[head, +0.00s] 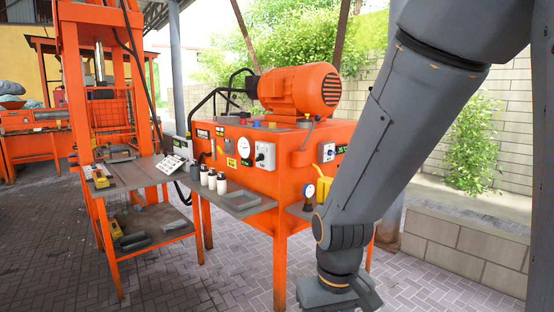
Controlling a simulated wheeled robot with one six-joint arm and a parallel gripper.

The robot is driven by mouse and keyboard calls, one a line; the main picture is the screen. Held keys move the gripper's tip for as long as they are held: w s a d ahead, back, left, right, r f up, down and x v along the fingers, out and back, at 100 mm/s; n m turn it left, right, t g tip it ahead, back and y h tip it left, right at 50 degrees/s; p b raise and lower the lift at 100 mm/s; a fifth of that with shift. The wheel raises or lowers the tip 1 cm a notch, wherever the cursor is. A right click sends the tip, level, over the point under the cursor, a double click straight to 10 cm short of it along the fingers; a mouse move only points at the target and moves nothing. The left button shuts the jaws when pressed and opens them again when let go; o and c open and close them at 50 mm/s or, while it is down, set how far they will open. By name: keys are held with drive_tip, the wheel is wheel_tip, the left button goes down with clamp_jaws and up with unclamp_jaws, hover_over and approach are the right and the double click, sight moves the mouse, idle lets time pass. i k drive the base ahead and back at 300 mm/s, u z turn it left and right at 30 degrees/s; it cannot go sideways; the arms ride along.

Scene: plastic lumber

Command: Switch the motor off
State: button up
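The orange motor (290,90) with a black slotted end cover sits on top of an orange cabinet (285,185). A grey switch box with a dark knob (265,155) is on the cabinet's front, right of a round white gauge (244,147). A second light switch box (328,151) is on the right side, near my arm. The pictures do not show which switch serves the motor, nor its setting. My arm hangs down at the right, in front of the cabinet. My gripper (340,292) is at the bottom edge, apart from the switches; its fingers are not visible.
A grey shelf (250,203) with white bottles (212,180) juts from the cabinet's front. An orange press frame (85,120) with a side table stands left. A low block wall (460,245) is at the right. Paved floor (190,285) is open in front.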

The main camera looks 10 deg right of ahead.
sight(261, 157)
drive_tip(key=u, duration=0.55)
drive_tip(key=k, duration=0.65)
drive_tip(key=u, duration=0.8)
drive_tip(key=i, duration=1.35)
drive_tip(key=z, duration=0.3)
drive_tip(key=i, duration=1.05)
drive_tip(key=z, duration=1.5)
drive_tip(key=i, duration=0.8)
drive_tip(key=z, duration=0.9)
